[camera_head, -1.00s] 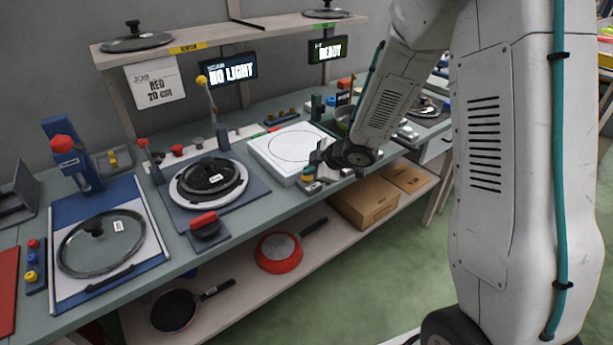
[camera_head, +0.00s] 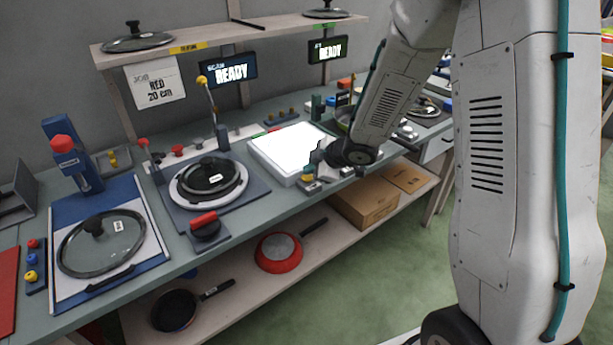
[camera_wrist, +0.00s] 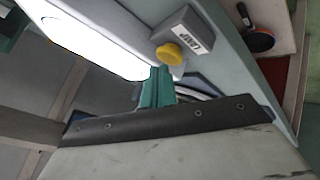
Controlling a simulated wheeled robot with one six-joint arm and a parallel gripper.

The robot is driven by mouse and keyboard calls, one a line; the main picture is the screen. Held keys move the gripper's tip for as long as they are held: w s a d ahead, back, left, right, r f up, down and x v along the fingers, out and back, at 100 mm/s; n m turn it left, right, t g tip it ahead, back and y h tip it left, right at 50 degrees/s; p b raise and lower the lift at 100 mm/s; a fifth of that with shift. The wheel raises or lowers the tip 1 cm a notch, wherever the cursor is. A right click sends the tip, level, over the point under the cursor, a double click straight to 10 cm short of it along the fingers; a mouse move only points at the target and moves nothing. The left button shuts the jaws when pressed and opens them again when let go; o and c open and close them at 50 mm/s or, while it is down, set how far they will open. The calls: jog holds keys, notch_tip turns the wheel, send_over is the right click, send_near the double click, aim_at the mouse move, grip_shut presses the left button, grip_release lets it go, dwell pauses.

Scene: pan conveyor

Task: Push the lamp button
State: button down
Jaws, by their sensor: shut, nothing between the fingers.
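The lamp button is a yellow cap (camera_wrist: 171,54) on a grey block labelled LAMP (camera_wrist: 194,38) in the wrist view. In the head view the button (camera_head: 308,170) is small, at the near right corner of the light panel. The light panel (camera_head: 287,146) glows bright white; its lit surface also fills the upper left of the wrist view (camera_wrist: 95,42). My gripper (camera_wrist: 160,72) is shut and empty, its teal fingertips right beside the yellow cap. I cannot tell whether they touch it. In the head view my gripper (camera_head: 320,160) is over the panel's near right corner, partly hidden by my arm.
The scan screen (camera_head: 230,72) and another screen (camera_head: 328,49) both read READY. A turntable with a lid (camera_head: 211,178) stands left of the panel. A red knob (camera_head: 204,222) is in front of it. Cardboard boxes (camera_head: 365,206) and pans (camera_head: 279,252) lie on the lower shelf.

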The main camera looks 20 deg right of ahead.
aim_at(310, 178)
jog(key=shift+r, duration=0.2)
jog(key=shift+r, duration=3)
